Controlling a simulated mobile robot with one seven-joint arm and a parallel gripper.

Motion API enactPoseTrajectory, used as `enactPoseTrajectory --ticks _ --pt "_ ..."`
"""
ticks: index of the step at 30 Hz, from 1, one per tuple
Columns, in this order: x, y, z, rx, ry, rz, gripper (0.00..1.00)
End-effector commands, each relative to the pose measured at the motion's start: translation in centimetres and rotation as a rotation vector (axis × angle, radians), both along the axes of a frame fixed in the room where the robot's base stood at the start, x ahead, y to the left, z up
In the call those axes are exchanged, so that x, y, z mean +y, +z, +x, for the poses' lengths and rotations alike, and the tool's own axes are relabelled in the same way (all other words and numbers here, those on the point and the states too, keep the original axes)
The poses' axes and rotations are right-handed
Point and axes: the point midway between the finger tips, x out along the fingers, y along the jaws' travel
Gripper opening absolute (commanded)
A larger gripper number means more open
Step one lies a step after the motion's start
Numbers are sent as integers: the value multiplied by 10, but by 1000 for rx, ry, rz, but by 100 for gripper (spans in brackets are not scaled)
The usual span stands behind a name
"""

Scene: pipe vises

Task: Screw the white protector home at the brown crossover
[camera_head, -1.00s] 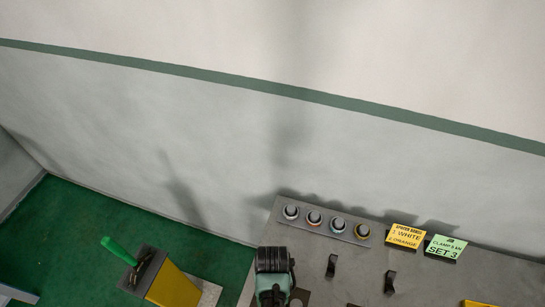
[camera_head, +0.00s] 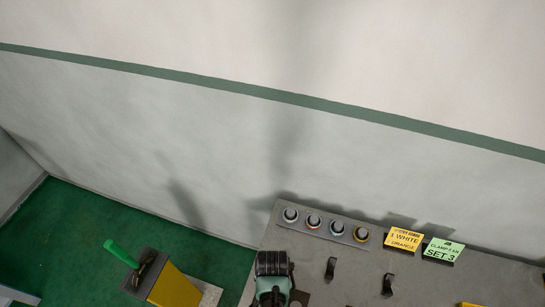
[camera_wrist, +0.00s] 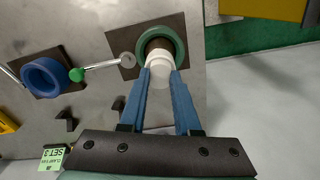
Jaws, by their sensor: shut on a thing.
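In the wrist view the white protector (camera_wrist: 158,68) is a short white cylinder between the blue fingertips of my gripper (camera_wrist: 160,76), which is shut on it. Its far end meets the brown crossover (camera_wrist: 157,44), which shows as a dark brown end inside a green ring (camera_wrist: 173,33) on a dark square plate. The protector covers part of the brown end, so I cannot tell how deep the thread is engaged. The head view does not show the protector, crossover or fingers clearly.
In the head view, a rack (camera_head: 323,225) holds several round pieces beside a yellow sign (camera_head: 403,240) and green sign (camera_head: 444,250).

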Motion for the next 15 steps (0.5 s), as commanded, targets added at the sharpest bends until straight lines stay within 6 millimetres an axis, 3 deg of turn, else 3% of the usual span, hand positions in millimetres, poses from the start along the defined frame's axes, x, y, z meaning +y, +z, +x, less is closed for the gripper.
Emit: enactPoseTrajectory --ticks 9,15 --pt "0 0 0 1 -365 -1 0" --pt "0 -1 0 1 -406 -1 0"
